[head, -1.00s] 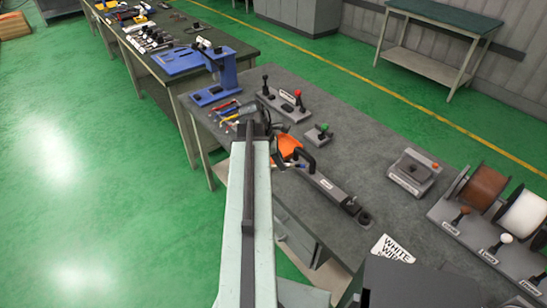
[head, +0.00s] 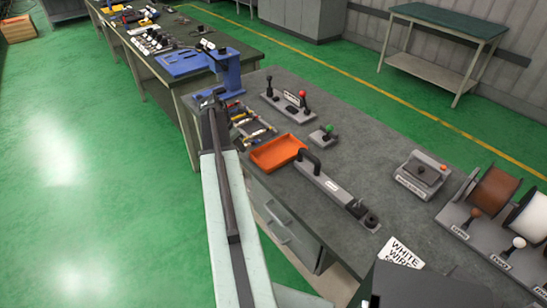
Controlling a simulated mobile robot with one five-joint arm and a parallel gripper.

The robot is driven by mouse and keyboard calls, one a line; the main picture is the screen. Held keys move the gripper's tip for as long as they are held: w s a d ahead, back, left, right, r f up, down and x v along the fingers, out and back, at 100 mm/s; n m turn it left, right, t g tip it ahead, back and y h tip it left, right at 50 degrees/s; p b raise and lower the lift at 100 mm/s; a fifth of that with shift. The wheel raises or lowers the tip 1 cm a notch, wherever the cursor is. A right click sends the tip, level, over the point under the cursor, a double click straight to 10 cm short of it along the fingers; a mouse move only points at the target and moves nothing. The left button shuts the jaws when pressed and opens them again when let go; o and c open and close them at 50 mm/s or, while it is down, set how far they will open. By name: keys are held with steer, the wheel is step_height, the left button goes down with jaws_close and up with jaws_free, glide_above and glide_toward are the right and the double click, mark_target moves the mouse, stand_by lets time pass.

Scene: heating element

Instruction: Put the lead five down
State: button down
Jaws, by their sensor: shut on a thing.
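My gripper (head: 209,99) is at the far end of my raised arm, over the left edge of the grey workbench (head: 365,150), near the foot of the blue press. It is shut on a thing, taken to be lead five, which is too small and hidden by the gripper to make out. Several coloured leads or tools (head: 250,125) lie on the bench just right of the gripper. I cannot read any number on them.
An orange tray (head: 277,152) and a long black-handled tool (head: 330,182) are to the right of my arm. A blue press (head: 229,72) stands behind the gripper. A lever panel (head: 288,105), a green-knobbed unit (head: 322,135) and wire spools (head: 495,190) stand farther right.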

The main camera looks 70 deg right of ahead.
steer(key=b, duration=0.1)
glide_above(275, 156)
steer(key=w+a, duration=0.1)
steer(key=w, duration=0.1)
steer(key=shift+s+f, duration=0.25)
steer(key=shift+f, duration=0.35)
steer(key=shift+s+d+f, duration=0.15)
steer(key=shift+s+d, duration=0.05)
steer(key=shift+s, duration=0.35)
step_height(275, 156, down, 4)
steer(key=b, duration=0.4)
steer(key=shift+w+r, duration=0.15)
steer(key=shift+r, duration=0.05)
steer(key=shift+a+r, duration=0.15)
steer(key=shift+r, duration=0.1)
steer(key=shift+f, duration=0.15)
steer(key=shift+a+f, duration=0.15)
